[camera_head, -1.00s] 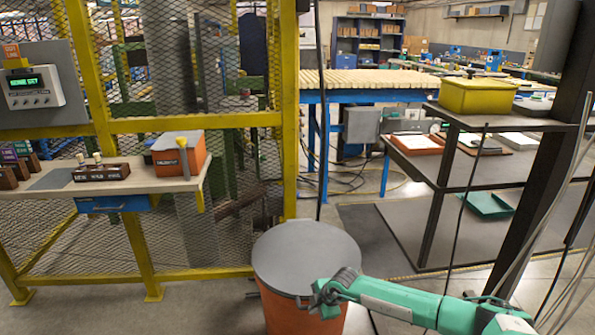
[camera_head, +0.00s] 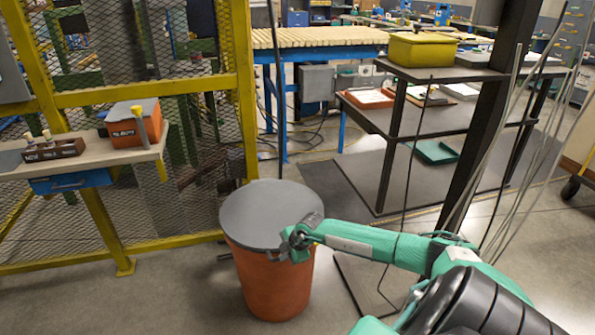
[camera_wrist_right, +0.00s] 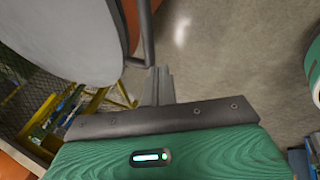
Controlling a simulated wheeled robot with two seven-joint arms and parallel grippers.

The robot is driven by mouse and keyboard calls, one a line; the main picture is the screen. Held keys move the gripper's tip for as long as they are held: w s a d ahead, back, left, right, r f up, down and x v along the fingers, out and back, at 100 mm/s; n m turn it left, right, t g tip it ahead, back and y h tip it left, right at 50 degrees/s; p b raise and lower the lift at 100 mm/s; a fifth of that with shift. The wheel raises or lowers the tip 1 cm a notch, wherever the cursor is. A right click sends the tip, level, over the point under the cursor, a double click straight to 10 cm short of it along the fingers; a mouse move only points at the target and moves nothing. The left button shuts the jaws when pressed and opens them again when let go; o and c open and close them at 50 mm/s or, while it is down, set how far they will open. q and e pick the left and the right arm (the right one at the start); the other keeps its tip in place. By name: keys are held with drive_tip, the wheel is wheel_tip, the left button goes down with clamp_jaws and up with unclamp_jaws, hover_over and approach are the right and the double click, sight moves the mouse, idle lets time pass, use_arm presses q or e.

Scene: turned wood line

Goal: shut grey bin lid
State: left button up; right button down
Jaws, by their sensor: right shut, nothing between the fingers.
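The orange bin (camera_head: 272,285) stands on the floor in the head view, with its round grey lid (camera_head: 262,212) lying over the top, roughly level. Whether a thin gap remains under the lid is hard to tell. My right gripper (camera_head: 292,241) is shut and empty at the lid's near right edge; contact is unclear. In the right wrist view, the shut fingers (camera_wrist_right: 158,88) point toward the floor beside the pale lid surface (camera_wrist_right: 70,35), near a dark curved bar (camera_wrist_right: 146,35). My left gripper is out of view.
A yellow mesh fence (camera_head: 180,241) stands behind and left of the bin. A shelf table (camera_head: 425,115) with a yellow bin (camera_head: 422,50) is at right. A workbench (camera_head: 80,160) holds an orange box (camera_head: 133,125). Bare floor lies in front of the bin.

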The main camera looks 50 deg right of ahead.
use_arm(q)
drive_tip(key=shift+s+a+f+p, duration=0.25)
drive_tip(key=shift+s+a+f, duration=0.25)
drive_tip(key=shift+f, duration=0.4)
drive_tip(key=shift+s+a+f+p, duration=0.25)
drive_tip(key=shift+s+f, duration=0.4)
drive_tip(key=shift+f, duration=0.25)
use_arm(e)
drive_tip(key=s+a+r, duration=0.1)
drive_tip(key=s+r, duration=0.5)
drive_tip(key=s, duration=0.2)
drive_tip(key=shift+s+r, duration=0.15)
drive_tip(key=shift+s, duration=0.05)
